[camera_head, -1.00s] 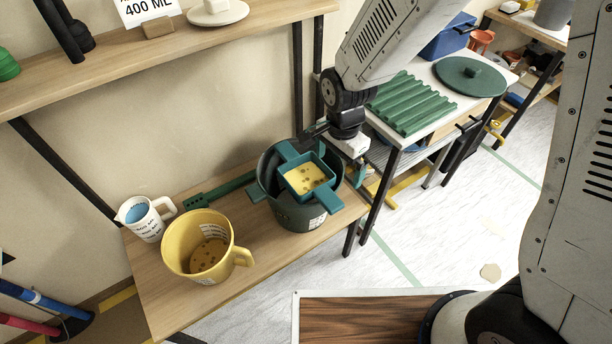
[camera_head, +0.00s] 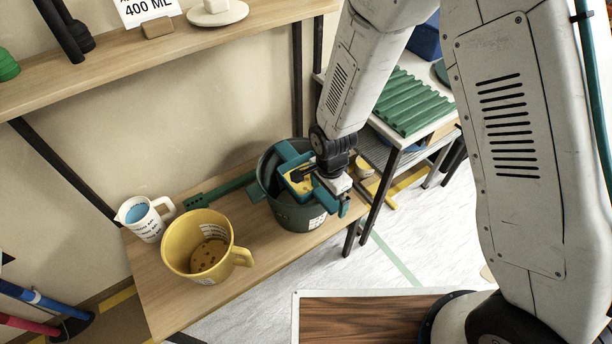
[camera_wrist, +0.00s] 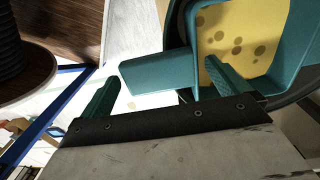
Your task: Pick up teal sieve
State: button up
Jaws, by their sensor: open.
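The teal sieve (camera_head: 289,170) rests across the rim of a dark green bucket (camera_head: 300,217), with a yellow, brown-spotted surface inside it. In the head view my arm covers much of its right side. My gripper (camera_head: 314,178) is over the sieve's right part. In the wrist view my gripper (camera_wrist: 190,88) is open, with two green fingers apart. A flat teal handle tab of the sieve (camera_wrist: 160,72) lies ahead of the gap between the fingers, and nothing is held. Whether a finger touches the sieve I cannot tell.
A yellow jug (camera_head: 203,250) and a white measuring jug (camera_head: 145,218) stand left of the bucket on the wooden bench (camera_head: 165,291). A green paddle (camera_head: 218,189) lies behind. A white table with a ridged green tray (camera_head: 411,102) is at the right.

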jog(key=c, duration=1.1)
jog(key=shift+r, duration=0.1)
jog(key=shift+c, duration=0.2)
